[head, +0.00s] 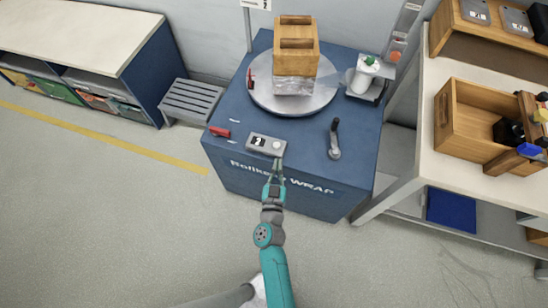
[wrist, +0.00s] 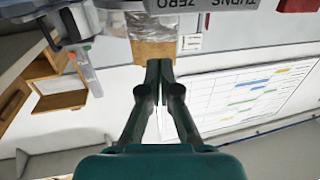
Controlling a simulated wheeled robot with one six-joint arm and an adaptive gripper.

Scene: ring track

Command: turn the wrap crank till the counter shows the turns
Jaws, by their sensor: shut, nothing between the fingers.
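The wrap crank (head: 335,140), a grey arm with a dark knob, stands on the front right of the blue wrap machine's top (head: 304,136). The grey counter box (head: 266,144) sits at the front edge, left of the crank. It has a small dark-and-white display, too small to read, and a round white button. My gripper (head: 277,165) is shut and empty, just in front of the counter box and apart from the crank. In the wrist view my gripper's fingertips (wrist: 160,66) are together, and the counter box's lettered face (wrist: 215,12) shows upside down at the top.
A wooden crate (head: 297,44) with film around its lower part stands on the round turntable (head: 262,98). A film roll (head: 363,76) is at its right. A red handle (head: 220,132) lies at the front left. A workbench (head: 470,180) borders the right; floor is clear at left.

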